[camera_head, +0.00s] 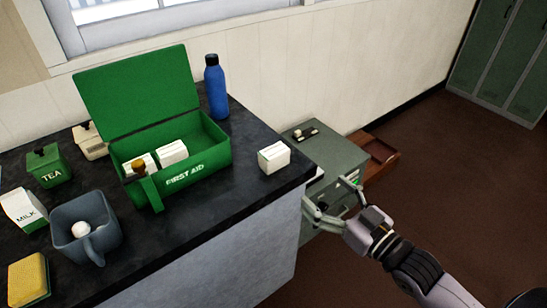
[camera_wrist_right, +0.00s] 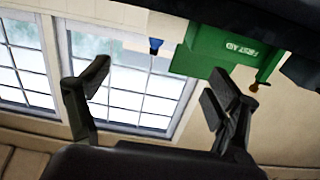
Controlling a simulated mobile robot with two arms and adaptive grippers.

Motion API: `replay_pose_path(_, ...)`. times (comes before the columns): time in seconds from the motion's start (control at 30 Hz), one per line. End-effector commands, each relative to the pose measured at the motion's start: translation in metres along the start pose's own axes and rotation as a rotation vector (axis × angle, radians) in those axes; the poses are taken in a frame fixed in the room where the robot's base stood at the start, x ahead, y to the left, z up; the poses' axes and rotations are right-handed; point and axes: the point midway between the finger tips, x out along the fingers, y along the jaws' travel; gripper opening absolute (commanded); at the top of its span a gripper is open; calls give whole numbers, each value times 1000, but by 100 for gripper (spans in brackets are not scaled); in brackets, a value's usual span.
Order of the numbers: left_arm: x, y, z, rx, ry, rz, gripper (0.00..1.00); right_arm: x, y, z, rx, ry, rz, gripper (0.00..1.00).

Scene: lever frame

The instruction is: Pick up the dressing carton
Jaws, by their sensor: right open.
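More white cartons (camera_head: 173,152) sit inside the open box. My right gripper (camera_head: 323,191) is open and empty, beyond the worktop's right edge, to the right of and lower in the picture than the carton. In the right wrist view its fingers (camera_wrist_right: 158,84) are spread apart, with the first aid box (camera_wrist_right: 205,58) behind; the carton cannot be made out there. My left gripper is not in view.
A blue bottle (camera_head: 216,90) stands behind the box. A grey mug (camera_head: 86,228), milk carton (camera_head: 22,210), tea tin (camera_head: 48,165) and yellow sponge (camera_head: 28,280) are at left. A grey-green cabinet (camera_head: 338,160) stands beyond the worktop. Worktop around the lone carton is clear.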

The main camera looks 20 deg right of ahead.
Motion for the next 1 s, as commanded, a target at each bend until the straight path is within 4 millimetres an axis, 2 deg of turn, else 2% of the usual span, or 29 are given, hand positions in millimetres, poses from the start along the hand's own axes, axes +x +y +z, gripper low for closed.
replay_pose_path(0.17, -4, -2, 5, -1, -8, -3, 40, 20, -1, -6, -1, 10, -4, 83)
replay_pose_path(0.7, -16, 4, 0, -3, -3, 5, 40, 108, -2, -5, 0, 7, -3, 83)
replay_pose_path(1.0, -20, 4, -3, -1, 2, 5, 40, 131, -4, -3, 1, 6, -3, 83)
